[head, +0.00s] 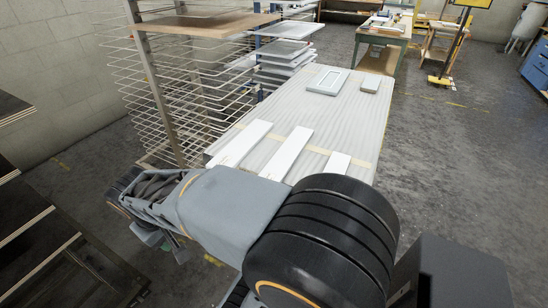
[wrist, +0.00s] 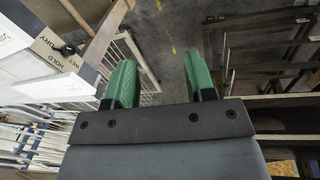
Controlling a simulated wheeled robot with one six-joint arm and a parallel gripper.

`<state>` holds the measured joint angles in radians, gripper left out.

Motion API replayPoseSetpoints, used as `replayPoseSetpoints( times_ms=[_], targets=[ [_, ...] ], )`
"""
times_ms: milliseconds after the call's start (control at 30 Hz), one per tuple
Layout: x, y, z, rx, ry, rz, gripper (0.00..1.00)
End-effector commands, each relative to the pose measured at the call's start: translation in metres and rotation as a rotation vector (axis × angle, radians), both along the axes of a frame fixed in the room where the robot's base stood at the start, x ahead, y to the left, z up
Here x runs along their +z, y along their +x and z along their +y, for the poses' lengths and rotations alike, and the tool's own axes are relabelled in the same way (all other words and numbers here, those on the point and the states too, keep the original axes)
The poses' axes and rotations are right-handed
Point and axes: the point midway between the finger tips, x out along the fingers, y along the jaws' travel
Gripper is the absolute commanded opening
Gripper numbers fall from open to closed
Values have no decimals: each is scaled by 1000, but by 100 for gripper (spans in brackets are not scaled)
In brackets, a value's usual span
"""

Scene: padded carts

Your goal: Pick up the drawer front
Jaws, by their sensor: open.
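The padded cart top (head: 300,108) in the head view carries several white pieces. A framed panel (head: 328,80) with a recessed middle and a smaller plain block-like piece (head: 370,84) lie flat near its far end. I cannot tell for certain which one is the drawer front. Three long white boards (head: 286,153) lie across the near end. My gripper shows in the wrist view as two green fingers (wrist: 161,82), open, with nothing between them and floor beyond. In the head view it is at the lower left, off the cart, mostly hidden by my arm.
A wire drying rack (head: 185,90) stands along the cart's left side. Dark shelving (head: 50,235) is at the lower left. In the wrist view, a white surface with a printed tape label (wrist: 60,45) is close on the left. Open floor (head: 450,165) lies right of the cart.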

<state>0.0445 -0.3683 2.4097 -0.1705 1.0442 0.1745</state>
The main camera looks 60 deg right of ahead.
Motion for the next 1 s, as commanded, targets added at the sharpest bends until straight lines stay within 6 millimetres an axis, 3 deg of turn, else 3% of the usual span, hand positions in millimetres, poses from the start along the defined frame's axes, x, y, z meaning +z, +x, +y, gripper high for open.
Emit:
replayPoseSetpoints(
  times_ms=[200,500,800,1000],
  targets=[
    [-39,8,-78,-293,-324,392,50],
    [-77,24,-165,-545,-886,678,50],
    [-102,35,-202,-602,-1221,715,50],
    [-104,19,-224,-608,-1273,716,50]
  ],
)
